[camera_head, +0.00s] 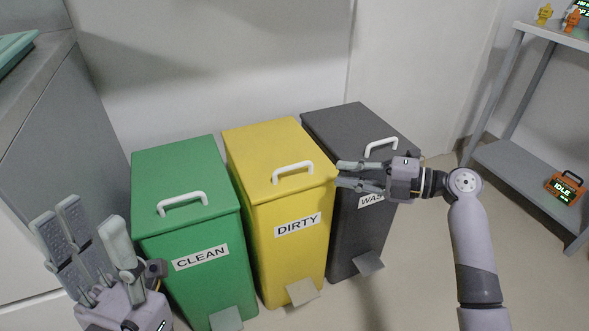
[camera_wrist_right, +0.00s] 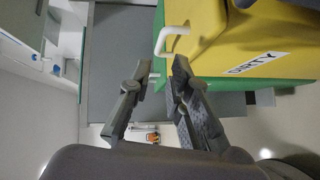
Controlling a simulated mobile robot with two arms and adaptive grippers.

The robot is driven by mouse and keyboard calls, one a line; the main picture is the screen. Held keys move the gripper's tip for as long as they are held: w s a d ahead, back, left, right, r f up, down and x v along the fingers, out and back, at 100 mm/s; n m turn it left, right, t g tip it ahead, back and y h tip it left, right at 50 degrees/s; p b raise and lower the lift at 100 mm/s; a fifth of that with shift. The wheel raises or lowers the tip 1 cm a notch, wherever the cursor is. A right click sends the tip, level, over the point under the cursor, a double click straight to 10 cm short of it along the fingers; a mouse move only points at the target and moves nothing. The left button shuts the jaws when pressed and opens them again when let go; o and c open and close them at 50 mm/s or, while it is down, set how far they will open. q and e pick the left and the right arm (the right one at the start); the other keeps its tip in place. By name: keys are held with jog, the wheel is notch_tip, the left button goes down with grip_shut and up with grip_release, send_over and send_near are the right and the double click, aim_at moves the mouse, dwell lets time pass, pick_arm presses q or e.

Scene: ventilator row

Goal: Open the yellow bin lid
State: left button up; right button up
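The yellow bin (camera_head: 290,235) stands in the middle of a row of three and is labelled DIRTY. Its lid (camera_head: 262,150) is flat and closed, with a white handle (camera_head: 293,172) near the front edge. My right gripper (camera_head: 340,173) is at the lid's right front corner, to the right of the handle, with its fingers apart and nothing between them. In the right wrist view the handle (camera_wrist_right: 170,38) shows ahead of the open fingers (camera_wrist_right: 160,65), with the yellow bin to their right. My left gripper (camera_head: 85,235) is raised at the lower left, open and empty, apart from the bins.
A green bin (camera_head: 195,240) labelled CLEAN stands left of the yellow one. A dark grey bin (camera_head: 345,120) stands right, partly behind my right gripper. Pedals (camera_head: 302,292) stick out at the bins' feet. A grey cabinet (camera_head: 60,150) is at left; a metal shelf (camera_head: 520,175) is at right.

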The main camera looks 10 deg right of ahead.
aim_at(299, 167)
jog(key=b+x, duration=0.1)
jog(key=x, duration=1)
jog(key=shift+w+a+f+b, duration=0.15)
jog(key=shift+a+b, duration=0.1)
jog(key=shift+b, duration=0.05)
jog(key=shift+w+a, duration=0.25)
jog(key=shift+a, duration=0.2)
jog(key=shift+c, duration=0.5)
grip_shut()
